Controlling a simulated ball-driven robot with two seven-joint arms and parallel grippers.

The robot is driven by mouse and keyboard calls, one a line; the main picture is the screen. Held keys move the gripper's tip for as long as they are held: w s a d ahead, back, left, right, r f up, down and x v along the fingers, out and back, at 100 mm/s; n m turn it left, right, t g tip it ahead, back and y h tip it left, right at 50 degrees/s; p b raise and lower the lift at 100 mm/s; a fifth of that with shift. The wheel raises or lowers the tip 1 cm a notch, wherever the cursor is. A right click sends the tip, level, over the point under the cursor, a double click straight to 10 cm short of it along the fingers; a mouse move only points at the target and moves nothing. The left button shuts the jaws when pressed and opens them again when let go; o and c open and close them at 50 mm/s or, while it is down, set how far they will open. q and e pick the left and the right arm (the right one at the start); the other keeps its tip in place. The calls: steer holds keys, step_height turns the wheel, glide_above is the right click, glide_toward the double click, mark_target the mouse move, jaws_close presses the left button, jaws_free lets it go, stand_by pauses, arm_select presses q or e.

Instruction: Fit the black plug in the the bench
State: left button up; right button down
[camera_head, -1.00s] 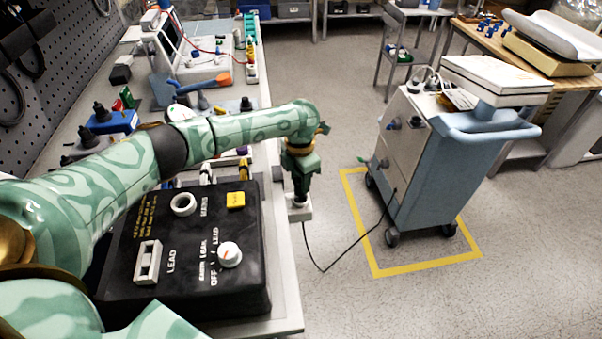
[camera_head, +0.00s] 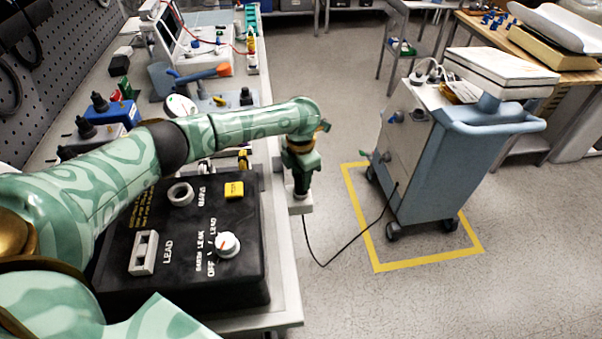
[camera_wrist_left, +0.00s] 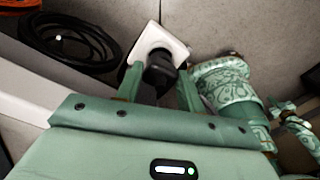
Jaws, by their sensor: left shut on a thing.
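My left gripper (camera_head: 300,180) points down just off the bench's long edge (camera_head: 285,262). It is shut on the black plug (camera_wrist_left: 160,74), which shows between the fingers in the left wrist view. A white square block (camera_head: 299,207) is at the plug's lower end, beside the bench edge; its square face shows in the wrist view (camera_wrist_left: 174,45). I cannot tell whether the plug is seated in it. A thin black cord (camera_head: 322,265) runs from beneath the block to the blue-grey trolley (camera_head: 440,165). My right gripper is not in view.
A black control box (camera_head: 185,290) with a white knob, a ring and a yellow piece sits on the bench under my left arm. Instruments fill the bench behind it. A coiled black cable (camera_wrist_left: 112,42) shows in the wrist view. Open floor (camera_head: 420,300) lies around the trolley's yellow outline.

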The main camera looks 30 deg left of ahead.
arm_select(q)
steer(key=shift+f, duration=0.45)
steer(key=shift+f+b, duration=0.45)
steer(key=shift+b, duration=0.05)
steer(key=shift+f, duration=0.1)
steer(key=shift+c, duration=0.6)
steer(key=o, duration=1.3)
steer(key=shift+r, duration=0.2)
